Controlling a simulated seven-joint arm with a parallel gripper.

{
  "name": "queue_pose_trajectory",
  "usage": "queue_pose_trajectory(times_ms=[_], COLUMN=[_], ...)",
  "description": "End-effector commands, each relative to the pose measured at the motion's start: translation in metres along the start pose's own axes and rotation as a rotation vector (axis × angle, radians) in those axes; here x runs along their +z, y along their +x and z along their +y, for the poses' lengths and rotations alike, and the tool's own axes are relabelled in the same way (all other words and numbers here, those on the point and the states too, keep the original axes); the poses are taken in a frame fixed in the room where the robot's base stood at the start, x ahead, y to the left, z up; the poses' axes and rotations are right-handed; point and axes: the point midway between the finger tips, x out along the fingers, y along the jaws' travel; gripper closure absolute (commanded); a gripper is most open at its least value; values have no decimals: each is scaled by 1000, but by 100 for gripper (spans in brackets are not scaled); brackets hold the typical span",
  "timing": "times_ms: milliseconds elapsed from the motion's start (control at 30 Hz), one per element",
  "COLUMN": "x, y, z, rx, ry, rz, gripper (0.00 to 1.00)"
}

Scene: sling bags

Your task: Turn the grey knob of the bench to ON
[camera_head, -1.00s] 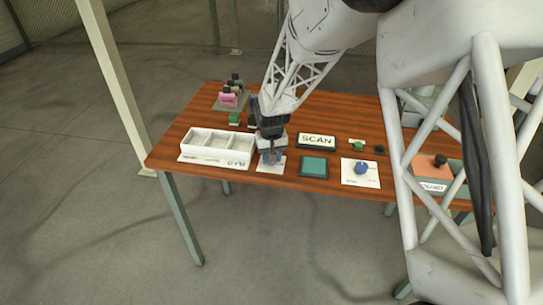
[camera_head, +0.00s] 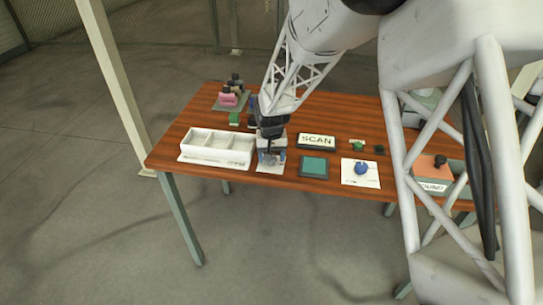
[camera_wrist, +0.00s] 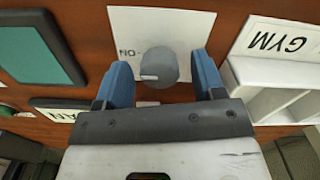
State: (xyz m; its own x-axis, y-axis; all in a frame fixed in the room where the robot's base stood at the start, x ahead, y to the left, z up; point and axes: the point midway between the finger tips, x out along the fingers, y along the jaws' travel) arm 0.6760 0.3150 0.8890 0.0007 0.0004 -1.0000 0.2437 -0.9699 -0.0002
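The grey knob (camera_wrist: 160,65) is round and sits on a white plate (camera_wrist: 185,22) in the wrist view. A short white mark shows on its lower left side in that view, and the ON label (camera_wrist: 129,52) is left of it, upside down. My gripper (camera_wrist: 161,68) has its two blue fingers apart, one on each side of the knob, with a visible gap on both sides. In the head view my gripper (camera_head: 271,157) is over the plate (camera_head: 270,168) at the table's front edge and hides the knob.
A white divided tray marked GYM (camera_head: 217,160) stands close on the left. Right of the gripper are a SCAN sign (camera_head: 317,140), a teal pad (camera_head: 314,167) and a blue knob-like piece (camera_head: 361,168) on a white plate. A small rack with pink bag (camera_head: 229,99) is at the back left.

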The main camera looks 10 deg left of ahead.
Motion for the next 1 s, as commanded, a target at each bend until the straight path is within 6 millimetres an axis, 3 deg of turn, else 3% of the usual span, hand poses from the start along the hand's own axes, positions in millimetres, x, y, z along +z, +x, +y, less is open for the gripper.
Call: queue_pose_trajectory(times_ms=[433,1000], x=[0,0], y=[-8,-71], z=[0,0], rx=[0,0], ry=[0,0], rz=[1,1], gripper=[37,37])
